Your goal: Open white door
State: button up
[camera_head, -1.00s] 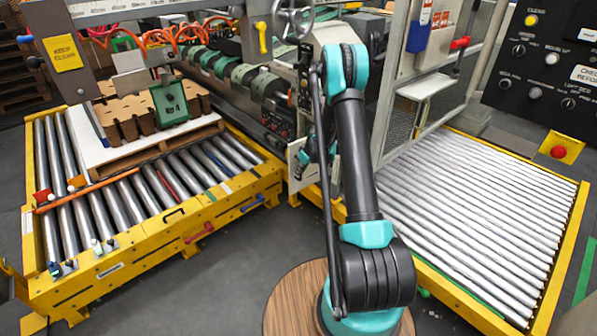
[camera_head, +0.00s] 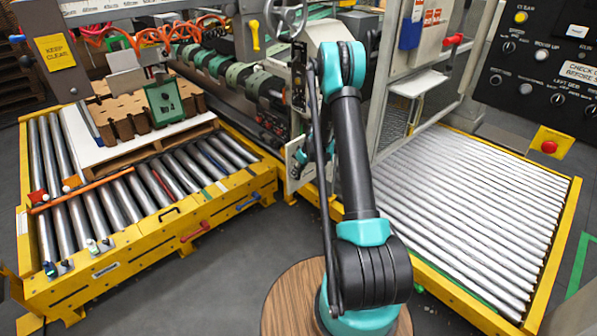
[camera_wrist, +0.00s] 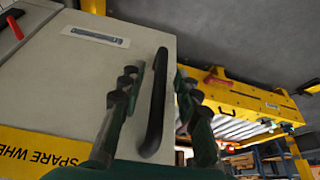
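A pale off-white door panel (camera_wrist: 85,75) fills the left of the wrist view, with a small label plate near its top and a yellow "SPARE WHE..." strip below. A long black bar handle (camera_wrist: 156,105) stands on it near its right edge. My gripper (camera_wrist: 158,76) is open, its green fingers with dark pads on either side of the handle. Gaps show between the handle and both fingers. In the head view my arm hides the gripper and handle; a small pale panel (camera_head: 296,163) shows just left of the arm, and I cannot tell whether it is the same door.
A yellow-framed roller conveyor (camera_head: 115,272) with a loaded pallet stands at left, another roller bed (camera_head: 480,205) at right. A black control panel (camera_head: 535,75) and red stop button (camera_head: 549,147) are at far right.

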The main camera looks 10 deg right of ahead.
jog(key=v, duration=1.2)
jog(key=shift+w, duration=0.1)
jog(key=s+a+r+m+h, duration=0.1)
jog(key=s+r+m, duration=0.1)
jog(key=s+r, duration=0.55)
jog(key=s+a+r+m, duration=0.15)
jog(key=s+r, duration=0.25)
jog(key=s, duration=0.7)
jog(key=s+f+m+h, duration=0.1)
jog(key=s+m, duration=0.3)
jog(key=s, duration=1.7)
jog(key=shift+d+f+t+h, duration=0.15)
jog(key=shift+f+t+h, duration=0.15)
jog(key=shift+h, duration=0.1)
